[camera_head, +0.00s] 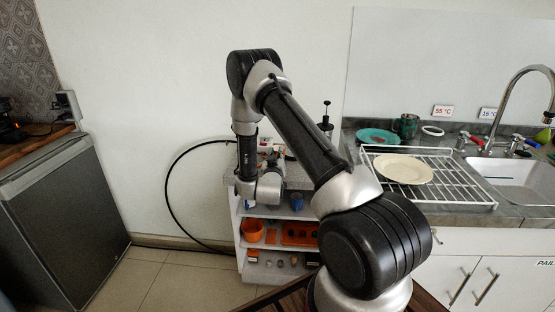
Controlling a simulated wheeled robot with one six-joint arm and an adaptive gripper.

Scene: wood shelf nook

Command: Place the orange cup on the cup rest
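An orange cup-like object (252,230) stands on the middle level of the white shelf unit (241,252), left of an orange tray or rack (300,233). I cannot tell whether that rack is the cup rest; no other cup rest can be made out. My arm arches over from the front right, and its wrist hangs down in front of the top of the shelf unit, above the orange cup. The fingers of my gripper cannot be made out; the wrist seems to hide them. I see nothing held.
Small blue items (297,202) sit on the upper shelf level and small jars (281,263) on the bottom one. A white dish rack (467,190) with a cream plate (403,168) is at right, beside the sink (515,178). A dark fridge (70,215) stands left; floor between is clear.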

